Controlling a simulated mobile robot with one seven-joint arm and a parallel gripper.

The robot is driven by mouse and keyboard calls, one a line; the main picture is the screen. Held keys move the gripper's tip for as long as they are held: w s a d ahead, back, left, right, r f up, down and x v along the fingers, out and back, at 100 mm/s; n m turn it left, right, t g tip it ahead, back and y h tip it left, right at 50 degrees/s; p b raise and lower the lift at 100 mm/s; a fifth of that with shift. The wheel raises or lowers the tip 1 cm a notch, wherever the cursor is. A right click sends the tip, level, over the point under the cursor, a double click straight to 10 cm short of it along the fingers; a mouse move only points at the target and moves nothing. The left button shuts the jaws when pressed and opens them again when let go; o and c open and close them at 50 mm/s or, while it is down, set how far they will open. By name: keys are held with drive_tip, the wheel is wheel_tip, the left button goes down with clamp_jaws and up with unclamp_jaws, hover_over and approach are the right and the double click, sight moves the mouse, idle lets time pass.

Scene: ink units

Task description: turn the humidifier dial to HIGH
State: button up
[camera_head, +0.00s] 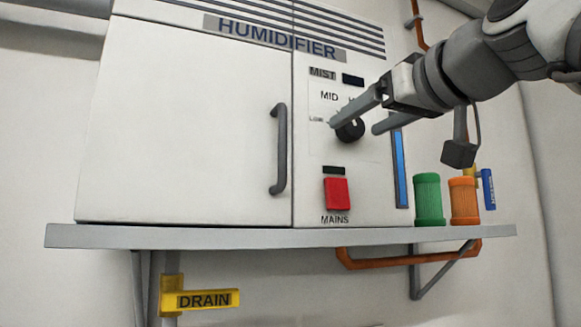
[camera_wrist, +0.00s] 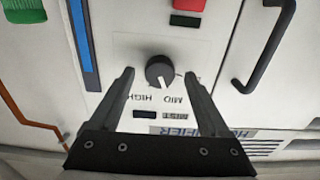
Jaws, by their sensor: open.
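The humidifier (camera_head: 190,110) is a white cabinet. Its black round dial (camera_head: 352,131) sits on the right panel under the MIST label. MID is above the dial and LOW is to its left; HIGH is mostly hidden by my gripper. In the wrist view, which is upside down, the dial (camera_wrist: 160,72) has a white pointer line aimed roughly at MID, with HIGH at lower left. My gripper (camera_head: 354,126) is open, with one finger on each side of the dial in both views. A gap shows between each finger and the dial in the wrist view (camera_wrist: 160,75). Fingertip depth is unclear.
A red MAINS switch (camera_head: 337,194) is below the dial. A blue strip (camera_head: 400,168) is to its right. Green (camera_head: 428,199) and orange (camera_head: 464,201) cylinders stand on the grey shelf (camera_head: 200,237). A dark door handle (camera_head: 279,150) is at left. A yellow DRAIN lever (camera_head: 208,301) is below.

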drive_tip(key=shift+w+a, duration=0.2)
drive_tip(key=shift+w, duration=0.35)
clamp_jaws()
